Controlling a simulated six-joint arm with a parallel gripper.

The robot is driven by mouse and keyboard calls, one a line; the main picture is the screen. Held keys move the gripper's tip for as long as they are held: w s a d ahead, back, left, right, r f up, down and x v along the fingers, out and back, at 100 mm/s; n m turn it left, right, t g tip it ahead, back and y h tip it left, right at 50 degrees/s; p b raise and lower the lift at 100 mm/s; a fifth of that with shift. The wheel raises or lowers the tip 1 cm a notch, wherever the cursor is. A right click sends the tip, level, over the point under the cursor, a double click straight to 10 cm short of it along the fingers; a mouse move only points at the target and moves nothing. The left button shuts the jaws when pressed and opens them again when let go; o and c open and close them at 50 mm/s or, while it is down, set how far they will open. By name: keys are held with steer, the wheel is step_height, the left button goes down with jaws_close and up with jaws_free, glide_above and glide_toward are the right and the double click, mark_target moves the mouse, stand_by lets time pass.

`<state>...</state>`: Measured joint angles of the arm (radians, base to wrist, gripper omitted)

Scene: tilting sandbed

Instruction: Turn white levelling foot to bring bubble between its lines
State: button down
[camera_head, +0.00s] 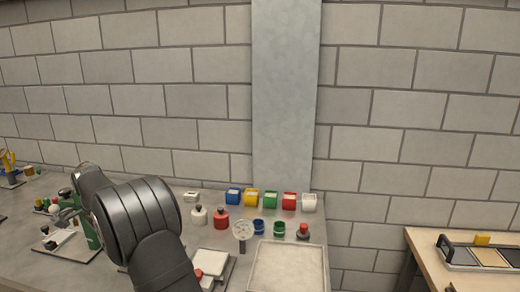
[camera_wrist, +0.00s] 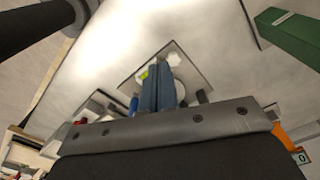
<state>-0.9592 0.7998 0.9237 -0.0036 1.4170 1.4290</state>
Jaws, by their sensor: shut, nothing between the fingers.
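My gripper (camera_wrist: 158,88) shows in the wrist view as two blue-grey fingers pressed together, with nothing between them. Just beyond the fingertips is a square grey plate (camera_wrist: 195,75). A white, roughly hexagonal knob (camera_wrist: 174,59) on it appears close beside the fingertips; I cannot tell whether they touch. A small yellow-green piece (camera_wrist: 143,75) lies left of the fingers; it may be the level vial, but no bubble or lines can be made out. In the head view my arm covers much of this area, and the gripper's tips are not clear there.
A green block (camera_wrist: 290,35) stands at upper right in the wrist view. In the head view, coloured bins (camera_head: 270,199), red and white bottles (camera_head: 221,218) and a pale square tray (camera_head: 288,268) stand right of my arm. A wooden table (camera_head: 470,262) is at far right.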

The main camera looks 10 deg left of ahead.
steer(key=shift+m, duration=0.3)
steer(key=shift+w+f, duration=0.15)
steer(key=shift+f, duration=1.2)
steer(key=shift+w+f, duration=0.2)
steer(key=shift+f, duration=1.15)
steer(key=shift+w+f, duration=0.15)
steer(key=shift+f, duration=1.2)
steer(key=shift+w, duration=0.25)
steer(key=shift+a, duration=0.25)
steer(key=shift+w+a, duration=0.2)
steer(key=shift+a, duration=0.1)
steer(key=shift+w+a, duration=0.25)
steer(key=shift+a, duration=0.05)
steer(key=shift+w, duration=0.1)
steer(key=shift+a, duration=0.2)
